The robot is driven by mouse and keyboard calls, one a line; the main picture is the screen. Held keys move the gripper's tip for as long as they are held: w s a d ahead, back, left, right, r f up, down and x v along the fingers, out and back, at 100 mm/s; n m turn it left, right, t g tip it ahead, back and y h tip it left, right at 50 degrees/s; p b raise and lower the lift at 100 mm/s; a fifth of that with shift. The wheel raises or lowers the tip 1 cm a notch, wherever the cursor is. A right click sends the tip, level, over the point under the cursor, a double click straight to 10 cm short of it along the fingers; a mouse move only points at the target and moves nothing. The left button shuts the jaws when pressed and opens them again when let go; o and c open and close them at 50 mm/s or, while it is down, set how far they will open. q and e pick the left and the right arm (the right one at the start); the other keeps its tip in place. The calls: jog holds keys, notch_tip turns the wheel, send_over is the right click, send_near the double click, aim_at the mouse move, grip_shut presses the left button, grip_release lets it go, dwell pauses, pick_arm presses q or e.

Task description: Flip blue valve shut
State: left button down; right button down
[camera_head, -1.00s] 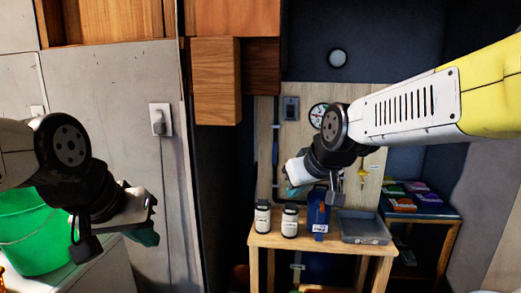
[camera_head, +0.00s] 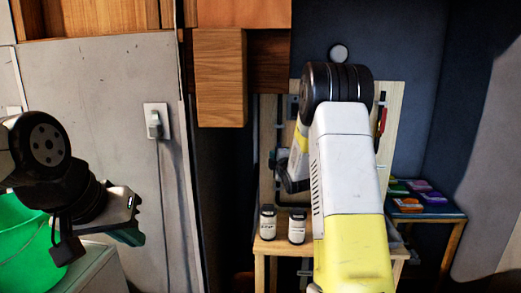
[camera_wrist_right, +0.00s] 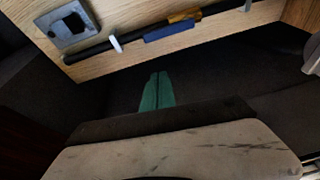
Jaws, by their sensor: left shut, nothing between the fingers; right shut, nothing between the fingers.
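The blue valve handle (camera_wrist_right: 172,30) shows in the right wrist view, lying along a dark pipe (camera_wrist_right: 90,53) on a wooden board, beside a brass-coloured part (camera_wrist_right: 184,15). My right gripper's teal fingers (camera_wrist_right: 157,92) are together and empty, apart from the handle and below it in that view. In the head view my right arm covers much of the board, and I cannot make out the blue handle clearly. My left gripper (camera_head: 130,237) is shut and empty at the lower left, away from the board.
Two white bottles (camera_head: 297,228) with dark caps stand on a wooden table (camera_head: 268,246) below the board. A green bucket (camera_head: 25,250) is at the lower left. A grey box (camera_wrist_right: 70,24) is fixed beside the pipe. A side table (camera_head: 450,213) with coloured packets stands right.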

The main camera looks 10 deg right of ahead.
jog(key=shift+w+a+f+n, duration=0.2)
jog(key=shift+w+f+n, duration=0.2)
jog(key=shift+w+n, duration=0.15)
jog(key=shift+w, duration=0.2)
jog(key=w+d, duration=0.3)
jog(key=w, duration=0.5)
jog(key=shift+w, duration=0.3)
jog(key=shift+d+m+t, duration=0.25)
jog(key=shift+t, duration=0.05)
